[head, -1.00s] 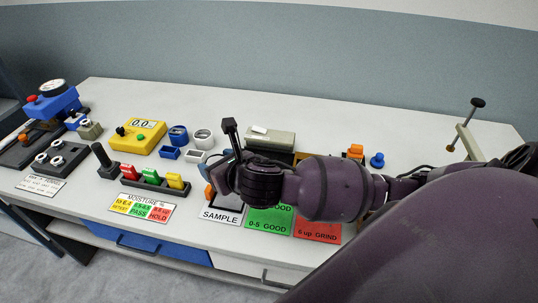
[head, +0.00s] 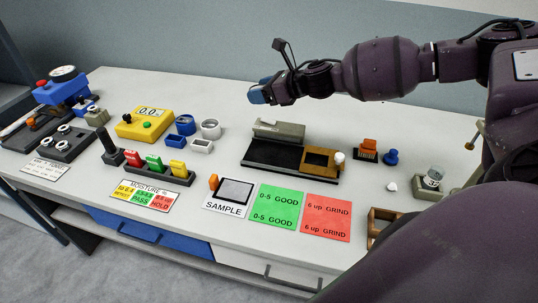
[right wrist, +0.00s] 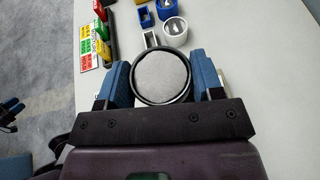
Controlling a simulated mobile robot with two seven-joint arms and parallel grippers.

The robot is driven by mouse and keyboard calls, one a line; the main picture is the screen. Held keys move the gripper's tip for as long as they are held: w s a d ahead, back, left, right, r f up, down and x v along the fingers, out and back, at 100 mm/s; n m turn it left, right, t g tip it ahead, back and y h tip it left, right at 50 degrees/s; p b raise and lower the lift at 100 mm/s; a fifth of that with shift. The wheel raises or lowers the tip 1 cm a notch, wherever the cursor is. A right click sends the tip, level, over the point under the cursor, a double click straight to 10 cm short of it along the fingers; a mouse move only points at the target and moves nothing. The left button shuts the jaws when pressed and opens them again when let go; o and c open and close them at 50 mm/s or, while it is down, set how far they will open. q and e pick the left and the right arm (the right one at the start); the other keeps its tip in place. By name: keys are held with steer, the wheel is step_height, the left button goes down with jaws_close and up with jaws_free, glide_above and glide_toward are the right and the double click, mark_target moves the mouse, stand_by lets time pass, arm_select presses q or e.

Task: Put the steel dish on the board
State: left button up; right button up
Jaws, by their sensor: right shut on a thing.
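My right gripper (head: 258,96) is raised above the back of the bench in the head view. In the right wrist view its blue fingers (right wrist: 160,80) are shut on a round dish (right wrist: 163,77) with a dark rim and grey inside; I take it as the steel dish. The head view hardly shows it. A black board (head: 262,154) carrying a grey block and a wooden block lies to the right, below the gripper; I cannot tell if it is the task's board. A small dark and blue shape (right wrist: 10,115) in the right wrist view looks like my left gripper, its jaws unclear.
Blue and pale cups and trays (head: 210,128) stand by the yellow meter (head: 141,124). The SAMPLE card (head: 224,210) with a grey pad, green card (head: 275,207) and red card (head: 327,217) line the front. The bench's back strip is mostly clear.

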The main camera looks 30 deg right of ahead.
steer(key=b, duration=0.2)
glide_above(263, 154)
step_height(263, 154, down, 15)
steer(key=shift+r, duration=0.15)
step_height(263, 154, down, 4)
steer(key=shift+f+b, duration=0.1)
steer(key=shift+b, duration=0.25)
arm_select(q)
steer(key=shift+s+f, duration=0.2)
steer(key=shift+f, duration=0.8)
steer(key=shift+s+f, duration=0.2)
steer(key=shift+f, duration=0.75)
arm_select(e)
steer(key=shift+w+f, duration=0.1)
steer(key=shift+f, duration=0.3)
steer(key=shift+f, duration=0.15)
steer(key=o, duration=1)
steer(key=shift+c, duration=0.2)
arm_select(q)
steer(key=shift+s+f, duration=0.15)
arm_select(e)
steer(key=shift+d, duration=0.1)
arm_select(q)
steer(key=shift+w+r+p, duration=0.3)
steer(key=shift+r+p, duration=0.15)
steer(key=shift+r, duration=0.35)
arm_select(e)
steer(key=v, duration=1.2)
